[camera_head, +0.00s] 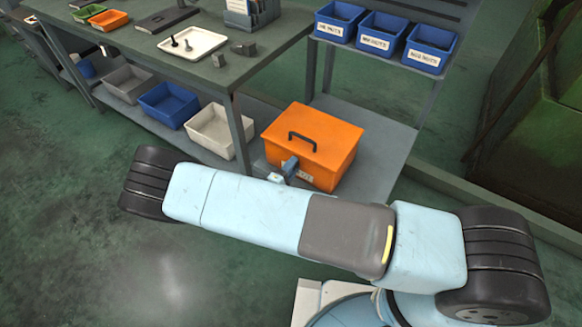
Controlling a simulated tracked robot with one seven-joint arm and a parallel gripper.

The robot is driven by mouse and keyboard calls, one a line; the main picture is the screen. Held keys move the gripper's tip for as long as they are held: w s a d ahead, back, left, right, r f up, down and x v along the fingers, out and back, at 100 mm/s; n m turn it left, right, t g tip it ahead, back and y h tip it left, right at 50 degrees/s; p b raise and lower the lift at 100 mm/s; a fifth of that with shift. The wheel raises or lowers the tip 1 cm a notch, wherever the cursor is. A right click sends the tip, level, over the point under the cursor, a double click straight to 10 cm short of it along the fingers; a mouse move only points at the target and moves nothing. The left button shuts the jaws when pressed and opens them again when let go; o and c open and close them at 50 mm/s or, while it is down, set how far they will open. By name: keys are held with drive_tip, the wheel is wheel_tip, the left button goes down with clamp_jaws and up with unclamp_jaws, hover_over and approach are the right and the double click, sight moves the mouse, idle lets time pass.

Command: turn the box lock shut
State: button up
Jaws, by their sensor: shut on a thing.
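The orange box (312,143) has a black handle on its lid and a pale label low on its front. It stands on the low grey shelf, with its lid down. My gripper (289,166) is at the front face of the box, below the lid edge. It is shut on the box lock, which the gripper itself hides. How far the lock is turned cannot be seen.
A workbench (235,75) with a white tray (193,43) stands at the upper left. Bins, including a blue bin (168,104) and a white bin (212,132), sit under it. Blue labelled bins (382,35) line a rack above the box. Green floor is open at left.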

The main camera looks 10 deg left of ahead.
drive_tip(key=shift+s+f, duration=0.1)
drive_tip(key=shift+f, duration=0.05)
drive_tip(key=o, duration=1)
drive_tip(key=shift+o, duration=0.2)
drive_tip(key=v, duration=1.3)
drive_tip(key=shift+s, duration=0.3)
